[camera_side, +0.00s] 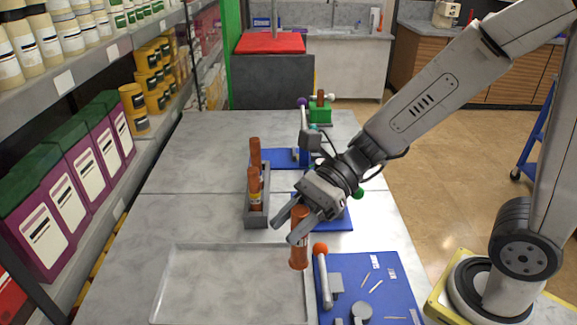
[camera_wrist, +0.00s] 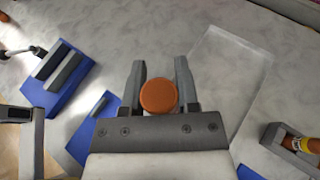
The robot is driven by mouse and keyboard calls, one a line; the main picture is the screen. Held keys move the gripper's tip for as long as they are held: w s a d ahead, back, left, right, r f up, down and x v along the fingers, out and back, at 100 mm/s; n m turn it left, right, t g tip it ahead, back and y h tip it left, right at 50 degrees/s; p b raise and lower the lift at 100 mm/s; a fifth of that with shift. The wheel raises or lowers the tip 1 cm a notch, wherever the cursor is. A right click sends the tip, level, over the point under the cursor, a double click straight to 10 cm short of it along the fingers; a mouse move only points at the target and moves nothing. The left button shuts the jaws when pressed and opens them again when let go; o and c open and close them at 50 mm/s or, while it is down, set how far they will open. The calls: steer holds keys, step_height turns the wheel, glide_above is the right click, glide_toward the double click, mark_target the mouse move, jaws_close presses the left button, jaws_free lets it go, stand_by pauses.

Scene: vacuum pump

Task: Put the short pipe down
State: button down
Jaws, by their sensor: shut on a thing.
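My gripper (camera_side: 293,222) is shut on the orange-brown short pipe (camera_side: 299,252), which hangs upright below the fingers. In the wrist view the pipe's round end (camera_wrist: 158,96) shows between the two fingertips (camera_wrist: 159,82). In the side view the pipe's lower end overlaps the back right corner of the pale grey tray (camera_side: 225,290). I cannot tell whether the pipe touches anything below. The tray (camera_wrist: 232,75) is empty and lies to the upper right in the wrist view.
A grey rack (camera_side: 257,215) holds two upright brown pipes (camera_side: 254,185) left of my gripper. A blue mat (camera_side: 390,292) with an orange-ended tool (camera_side: 322,275) and small metal parts lies right of the tray. More blue-based fixtures (camera_side: 285,158) stand behind. The left table surface is clear.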

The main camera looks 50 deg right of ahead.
steer(key=shift+w+a, duration=0.1)
steer(key=w+a+f, duration=0.5)
steer(key=w+f, duration=0.4)
steer(key=w, duration=0.3)
steer(key=shift+a+f, duration=0.15)
steer(key=shift+a, duration=0.2)
steer(key=shift+f, duration=0.1)
stand_by(0.3)
steer(key=shift+w+a+f, duration=0.1)
steer(key=shift+w+f, duration=0.05)
steer(key=shift+f, duration=0.7)
steer(key=shift+w+f, duration=0.1)
steer(key=shift+f, duration=0.75)
steer(key=shift+f, duration=0.2)
